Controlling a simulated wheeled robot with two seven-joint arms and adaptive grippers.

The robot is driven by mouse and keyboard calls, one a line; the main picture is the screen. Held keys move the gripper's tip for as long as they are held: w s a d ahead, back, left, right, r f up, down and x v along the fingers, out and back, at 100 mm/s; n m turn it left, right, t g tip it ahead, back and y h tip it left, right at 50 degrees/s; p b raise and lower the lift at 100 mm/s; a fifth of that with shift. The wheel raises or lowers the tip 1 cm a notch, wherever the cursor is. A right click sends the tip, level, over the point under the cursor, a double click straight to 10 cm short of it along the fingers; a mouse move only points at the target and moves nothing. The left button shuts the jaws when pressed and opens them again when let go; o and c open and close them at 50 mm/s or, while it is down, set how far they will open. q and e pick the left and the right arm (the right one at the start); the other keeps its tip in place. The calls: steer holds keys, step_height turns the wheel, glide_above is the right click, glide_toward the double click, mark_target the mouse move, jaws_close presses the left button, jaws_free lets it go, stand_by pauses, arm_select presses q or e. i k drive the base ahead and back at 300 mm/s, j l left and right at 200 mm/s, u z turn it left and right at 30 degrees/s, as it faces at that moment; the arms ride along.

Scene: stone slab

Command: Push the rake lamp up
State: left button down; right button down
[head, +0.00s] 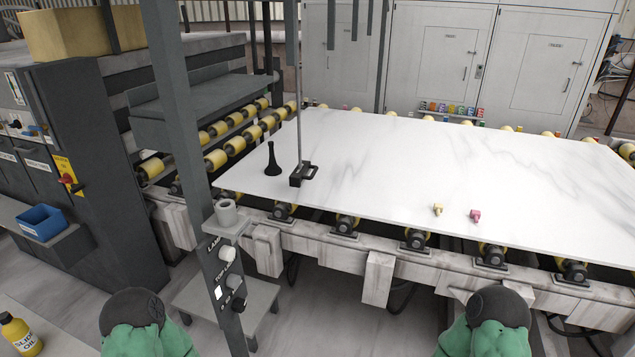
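A black block-shaped fitting (303,174) sits at the lower end of a thin grey vertical rod (297,95), at the near left part of the white marble slab (420,165). It may be the rake lamp; I cannot tell for sure, nor whether it touches the slab. A grey post (175,95) stands left of it. Its lower panel (222,275) reads "LAMP" and carries a white knob (227,253), darker knobs and a white square. My green and black arm parts show at the bottom edge. Neither gripper is in view.
A black slender-necked object (272,160) stands on the slab beside the fitting. Small yellow (438,209) and pink (475,215) blocks lie near its front edge. A roller conveyor (345,222) carries the slab. A blue bin (41,222) and yellow bottle (18,335) are left.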

mark_target(298, 177)
steer(key=z, duration=1.65)
steer(key=i+j+u, duration=0.1)
steer(key=i+u, duration=0.65)
steer(key=i+l+u, duration=0.15)
steer(key=i+u, duration=0.2)
steer(key=i+j+u, duration=0.1)
steer(key=i+u, duration=0.25)
steer(key=i, duration=0.35)
steer(key=i+u, duration=0.3)
steer(key=i, duration=0.4)
steer(key=u, duration=0.95)
